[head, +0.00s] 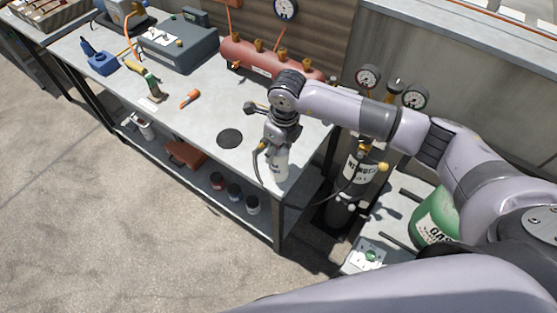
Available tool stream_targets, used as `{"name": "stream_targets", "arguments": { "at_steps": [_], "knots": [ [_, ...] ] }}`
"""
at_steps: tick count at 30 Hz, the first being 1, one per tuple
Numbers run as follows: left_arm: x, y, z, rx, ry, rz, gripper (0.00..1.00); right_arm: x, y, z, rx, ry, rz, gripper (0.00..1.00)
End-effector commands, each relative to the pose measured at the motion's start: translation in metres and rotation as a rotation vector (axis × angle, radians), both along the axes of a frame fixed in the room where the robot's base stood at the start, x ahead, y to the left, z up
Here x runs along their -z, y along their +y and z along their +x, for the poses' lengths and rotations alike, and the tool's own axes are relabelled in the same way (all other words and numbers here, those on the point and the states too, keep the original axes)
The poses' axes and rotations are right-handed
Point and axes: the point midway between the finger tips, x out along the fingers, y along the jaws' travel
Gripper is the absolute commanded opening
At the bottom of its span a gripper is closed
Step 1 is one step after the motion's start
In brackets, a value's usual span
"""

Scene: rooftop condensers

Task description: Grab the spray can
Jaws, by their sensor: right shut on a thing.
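The spray can (278,166) is a pale, whitish cylinder near the right front corner of the workbench in the head view. It looks upright. My right gripper (275,148) comes down on it from above and is shut on its upper part, which hides the can's top. I cannot tell whether the can's base touches the bench top or is slightly above it. My left gripper is not in view.
Dark-lidded jars (234,192) stand on the lower shelf. A nitrogen cylinder (352,178) and a green tank (435,218) stand to the right.

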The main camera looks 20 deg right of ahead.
Motion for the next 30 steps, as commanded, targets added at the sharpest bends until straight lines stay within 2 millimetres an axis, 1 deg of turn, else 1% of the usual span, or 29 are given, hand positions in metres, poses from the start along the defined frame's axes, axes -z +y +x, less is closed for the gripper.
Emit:
{"name": "stream_targets", "arguments": {
  "at_steps": [2, 12, 26, 30],
  "knots": [
    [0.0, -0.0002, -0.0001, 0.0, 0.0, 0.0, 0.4, -0.0002, 0.0, 0.0001, 0.0, 0.0, 0.0, 0.23],
    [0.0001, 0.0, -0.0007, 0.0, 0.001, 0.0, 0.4, -0.0002, 0.0, 0.0001, 0.0, 0.0, 0.0, 0.0],
    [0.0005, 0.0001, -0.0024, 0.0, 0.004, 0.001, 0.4, -0.0018, 0.0002, 0.0008, 0.0, -0.003, 0.001, 0.0],
    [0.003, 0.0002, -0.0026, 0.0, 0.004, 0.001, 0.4, -0.0087, 0.0003, 0.0017, 0.0, -0.005, 0.002, 0.0]
  ]
}}
